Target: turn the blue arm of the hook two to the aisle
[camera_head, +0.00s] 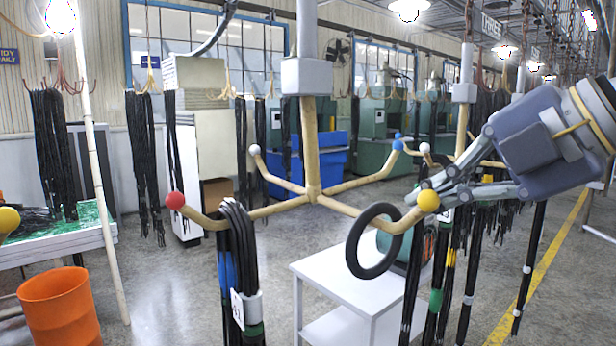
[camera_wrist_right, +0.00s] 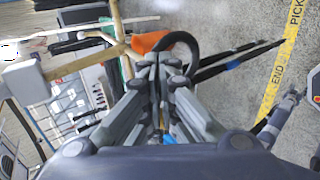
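The nearest hook (camera_head: 311,150) hangs in the middle of the head view, with wooden arms ending in red, white, blue and yellow balls. Its blue arm (camera_head: 368,179) points back and right, ending in a blue tip (camera_head: 397,142). My right gripper (camera_head: 436,188) comes in from the right, its fingertips close together just behind the yellow ball (camera_head: 428,200). I cannot tell whether they touch it. In the right wrist view the fingers (camera_wrist_right: 158,68) nearly meet, with no held thing clearly visible. My left gripper is not in view. No number for this hook is legible.
Black hoses (camera_head: 240,262) hang from the red-tipped arm, and a black ring-shaped hose (camera_head: 374,241) from the yellow-tipped arm. A white table (camera_head: 345,280) stands below. An orange bin (camera_head: 60,305) is at left. A yellow floor line (camera_head: 540,255) runs at right.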

